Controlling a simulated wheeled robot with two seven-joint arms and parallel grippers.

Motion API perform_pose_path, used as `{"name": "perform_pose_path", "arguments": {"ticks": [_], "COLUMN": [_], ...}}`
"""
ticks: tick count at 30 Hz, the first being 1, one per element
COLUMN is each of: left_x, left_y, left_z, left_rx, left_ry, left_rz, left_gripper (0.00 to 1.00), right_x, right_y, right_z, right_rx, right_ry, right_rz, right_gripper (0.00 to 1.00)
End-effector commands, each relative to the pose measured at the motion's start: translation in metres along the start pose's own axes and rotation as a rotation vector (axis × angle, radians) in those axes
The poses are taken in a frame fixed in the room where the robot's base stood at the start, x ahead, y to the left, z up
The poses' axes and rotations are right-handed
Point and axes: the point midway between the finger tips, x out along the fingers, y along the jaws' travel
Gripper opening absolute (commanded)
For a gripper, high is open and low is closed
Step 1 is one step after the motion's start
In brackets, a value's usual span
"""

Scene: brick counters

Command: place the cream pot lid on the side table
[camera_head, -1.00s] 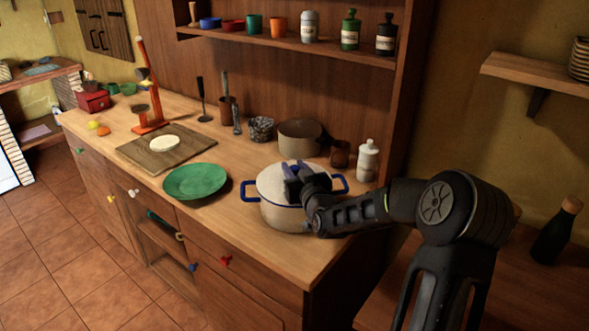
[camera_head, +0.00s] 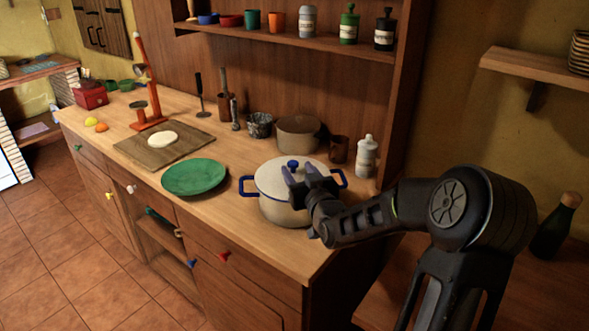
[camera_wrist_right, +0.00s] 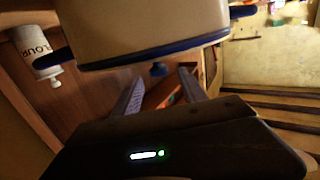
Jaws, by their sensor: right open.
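The cream pot lid (camera_head: 270,182), with a blue rim and blue knob (camera_head: 293,164), sits on the cream pot (camera_head: 280,212) on the wooden counter. Whether a finger touches the lid is unclear. A lower wooden top, seemingly the side table (camera_head: 385,288), is at the lower right, partly behind my arm. My left gripper is out of view.
A green plate (camera_head: 195,177) lies left of the pot. A white canister (camera_head: 366,157), brown cup (camera_head: 339,150) and metal pan (camera_head: 298,134) stand behind it. A dark bottle (camera_head: 556,228) stands on the lower top at the right. The counter's front edge is clear.

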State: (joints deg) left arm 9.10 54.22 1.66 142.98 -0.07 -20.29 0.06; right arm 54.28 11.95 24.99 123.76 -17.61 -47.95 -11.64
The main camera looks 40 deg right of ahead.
Motion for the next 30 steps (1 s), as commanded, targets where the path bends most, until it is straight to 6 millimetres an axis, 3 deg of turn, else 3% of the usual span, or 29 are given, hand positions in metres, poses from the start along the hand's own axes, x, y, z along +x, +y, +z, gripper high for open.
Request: {"name": "perform_pose_path", "arguments": {"ticks": [4,9,25,27,30], "left_x": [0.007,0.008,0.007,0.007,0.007], "left_y": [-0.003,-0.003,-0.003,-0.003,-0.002], "left_z": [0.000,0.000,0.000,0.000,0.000], "left_rx": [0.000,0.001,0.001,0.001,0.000], "left_ry": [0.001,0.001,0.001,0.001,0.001], "left_rz": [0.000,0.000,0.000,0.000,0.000], "left_gripper": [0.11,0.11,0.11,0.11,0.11], "right_x": [-0.021,-0.031,-0.031,-0.031,-0.030], "right_y": [0.000,0.000,-0.001,-0.001,-0.009], "right_z": [0.000,0.000,-0.001,-0.001,-0.005], "right_rx": [-0.003,0.000,0.000,0.000,0.001], "right_ry": [0.002,0.001,0.001,0.001,0.007], "right_rz": [0.000,0.000,0.000,-0.001,-0.016], "right_gripper": [0.50,0.50,0.50,0.54,0.54]}}
